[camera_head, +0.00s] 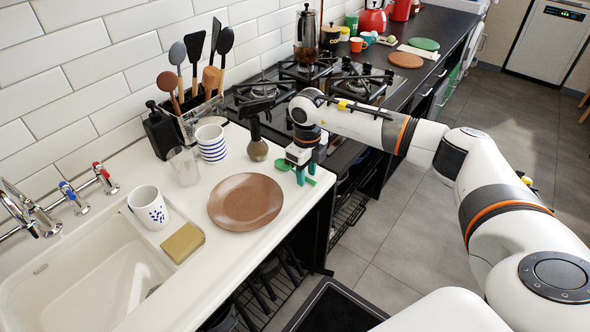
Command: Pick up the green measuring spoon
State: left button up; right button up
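The green measuring spoon (283,164) lies on the white counter near its right edge, to the right of the brown plate. Its rounded end shows left of my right gripper, and part of the green handle seems to show between and below the fingers. My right gripper (306,171) reaches down over the spoon with its teal fingers apart. The gripper body hides part of the spoon, and I cannot tell whether the fingers touch it. My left gripper is not in view.
A brown plate (246,202) lies left of the spoon. A striped cup (211,145), a clear glass (184,166) and a utensil holder stand further left. The gas hob (262,91) lies behind.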

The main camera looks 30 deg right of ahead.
grip_shut()
jog(key=shift+r, duration=0.15)
